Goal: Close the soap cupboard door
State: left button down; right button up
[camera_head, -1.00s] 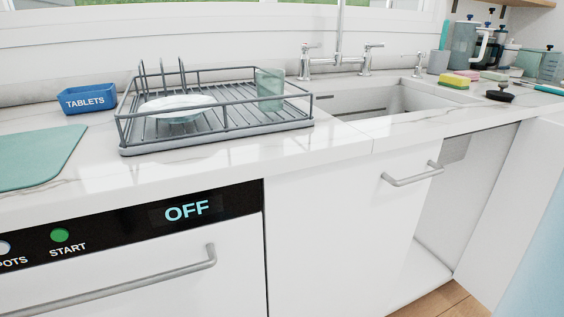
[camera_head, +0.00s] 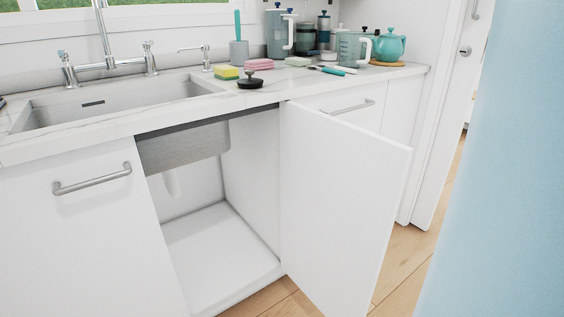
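The white cupboard door (camera_head: 338,205) under the right part of the sink counter stands wide open in the head view, swung out toward me and hinged on its right side. The open cupboard (camera_head: 215,245) shows a bare white floor, with the sink bowl's underside (camera_head: 185,150) and a drain pipe above it. No soap is visible inside. The door's outer face and any handle on it are turned away and hidden. Neither of my grippers is in view.
A closed white front (camera_head: 95,230) with a bar handle (camera_head: 92,180) is left of the opening. A drawer handle (camera_head: 352,107) is behind the open door. A large pale blue surface (camera_head: 505,190) fills the right edge. Wooden floor (camera_head: 400,275) shows right of the door.

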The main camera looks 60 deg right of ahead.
aim_at(342, 183)
jog(key=k+l, duration=0.2)
jog(key=k+l+z, duration=0.1)
jog(key=l, duration=0.35)
jog(key=k+l, duration=0.4)
jog(key=l, duration=0.25)
jog(key=k+l+z, duration=0.1)
jog(key=l, duration=0.25)
jog(key=i+l, duration=0.1)
jog(key=l, duration=0.35)
jog(key=i+l, duration=0.15)
jog(key=l, duration=0.25)
jog(key=i+l+z, duration=0.1)
jog(key=l, duration=0.35)
